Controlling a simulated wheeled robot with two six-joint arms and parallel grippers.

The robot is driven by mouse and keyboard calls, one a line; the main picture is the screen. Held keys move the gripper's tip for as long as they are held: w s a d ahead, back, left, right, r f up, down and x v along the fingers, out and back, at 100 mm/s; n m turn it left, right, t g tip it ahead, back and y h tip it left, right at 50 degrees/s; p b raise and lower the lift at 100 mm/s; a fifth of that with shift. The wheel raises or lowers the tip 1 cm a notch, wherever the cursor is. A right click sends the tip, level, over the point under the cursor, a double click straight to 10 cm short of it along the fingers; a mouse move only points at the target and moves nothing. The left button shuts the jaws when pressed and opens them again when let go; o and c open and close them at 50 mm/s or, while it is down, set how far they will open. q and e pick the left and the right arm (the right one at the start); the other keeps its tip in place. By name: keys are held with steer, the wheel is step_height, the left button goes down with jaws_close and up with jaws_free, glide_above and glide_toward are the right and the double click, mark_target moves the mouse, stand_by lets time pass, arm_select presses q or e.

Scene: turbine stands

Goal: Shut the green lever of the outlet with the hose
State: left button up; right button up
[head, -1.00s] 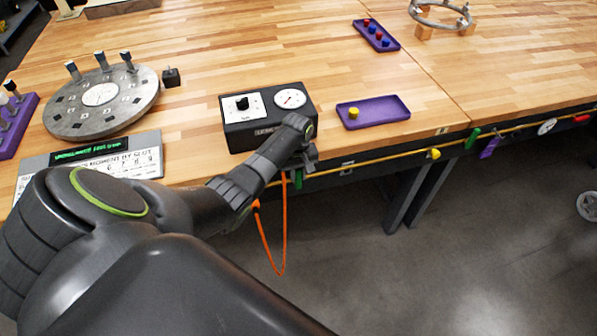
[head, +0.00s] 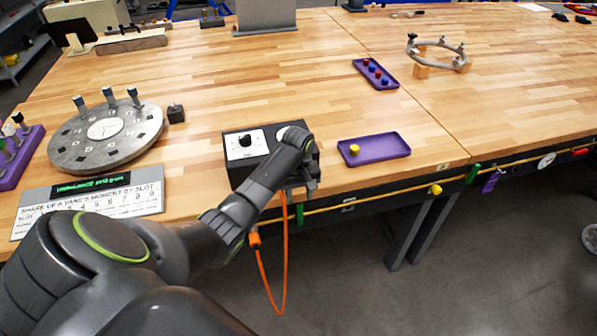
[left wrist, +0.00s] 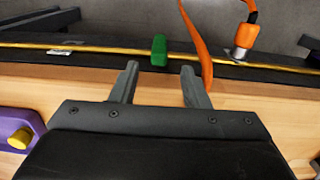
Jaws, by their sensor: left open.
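The green lever (head: 299,213) is on the yellow pipe along the table's front edge. In the left wrist view the green lever (left wrist: 159,50) stands upright across the pipe, just beyond my fingertips and between their lines. The orange hose (head: 284,262) hangs in a loop from its metal-ended connector just left of the lever; in the left wrist view the hose (left wrist: 197,45) is to the lever's right. My left gripper (head: 305,189) is over the table edge, above the lever. In the left wrist view the left gripper (left wrist: 159,82) is open and empty, its fingers apart from the lever.
A black box with a dial (head: 245,143) stands behind my left wrist. A purple tray (head: 378,150) with a yellow knob lies to its right. Farther right on the pipe are a yellow knob (head: 435,190) and another green lever (head: 472,174). The floor in front is clear.

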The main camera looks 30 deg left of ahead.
arm_select(q)
step_height(320, 180, up, 10)
stand_by(0.3)
steer(key=shift+s+f, duration=0.1)
steer(key=shift+f, duration=0.1)
